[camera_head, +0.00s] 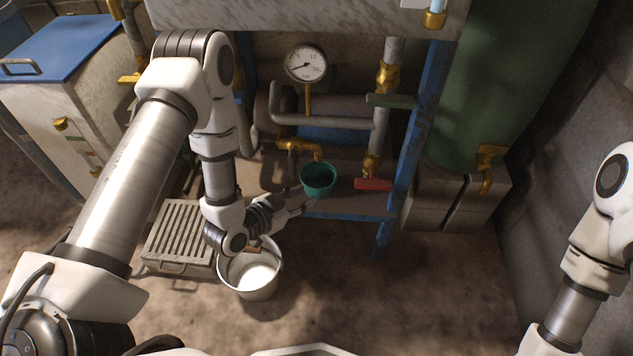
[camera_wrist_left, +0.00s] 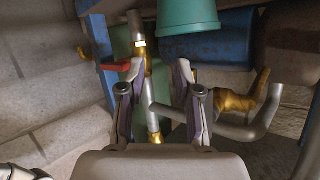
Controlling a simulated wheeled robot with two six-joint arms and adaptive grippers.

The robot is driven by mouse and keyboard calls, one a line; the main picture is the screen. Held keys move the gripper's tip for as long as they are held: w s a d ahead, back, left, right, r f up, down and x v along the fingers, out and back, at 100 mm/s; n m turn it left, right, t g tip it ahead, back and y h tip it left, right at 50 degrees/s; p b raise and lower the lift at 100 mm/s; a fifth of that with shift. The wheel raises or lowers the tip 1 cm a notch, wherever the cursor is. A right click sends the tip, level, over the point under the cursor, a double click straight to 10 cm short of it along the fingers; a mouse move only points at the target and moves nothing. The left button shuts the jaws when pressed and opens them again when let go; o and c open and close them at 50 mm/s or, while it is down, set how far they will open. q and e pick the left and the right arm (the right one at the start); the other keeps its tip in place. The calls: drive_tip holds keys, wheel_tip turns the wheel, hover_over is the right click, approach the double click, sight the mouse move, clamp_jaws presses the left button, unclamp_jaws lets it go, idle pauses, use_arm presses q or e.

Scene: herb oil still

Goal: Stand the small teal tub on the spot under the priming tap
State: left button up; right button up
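The small teal tub (camera_head: 319,181) is upright at the blue-framed shelf, just below a brass tap (camera_head: 300,147). The tub also shows at the top of the left wrist view (camera_wrist_left: 187,14), partly cut off. My left gripper (camera_head: 301,202) is just left of and in front of the tub. In the left wrist view, the fingers of my left gripper (camera_wrist_left: 158,68) are apart with nothing between them, and the tub is beyond their tips. No marked spot shows under the tub. My right arm is at the right edge, with its gripper out of frame.
A white bucket (camera_head: 252,283) stands on the floor below my left forearm, beside a slatted metal rack (camera_head: 178,235). A red handle (camera_head: 373,184) is right of the tub. A blue post (camera_head: 417,130) bounds the shelf on the right. A pressure gauge (camera_head: 306,63) stands above.

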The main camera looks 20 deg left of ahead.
use_arm(q)
drive_tip(key=s+a+f+n+g+y, duration=0.1)
drive_tip(key=s+f+n+g, duration=0.1)
drive_tip(key=s, duration=0.6)
drive_tip(key=s+a+f+n+g+y, duration=0.1)
drive_tip(key=s+f+n+g+y, duration=0.1)
drive_tip(key=s+f+g, duration=0.3)
drive_tip(key=s+a+f+n+g+y, duration=0.1)
drive_tip(key=s+f+n+g+y, duration=0.1)
drive_tip(key=s, duration=1)
wheel_tip(320, 180, down, 2)
drive_tip(key=n+g, duration=0.1)
drive_tip(key=g, duration=0.2)
drive_tip(key=shift+a+g, duration=0.15)
drive_tip(key=shift+g, duration=0.25)
drive_tip(key=shift+s, duration=0.1)
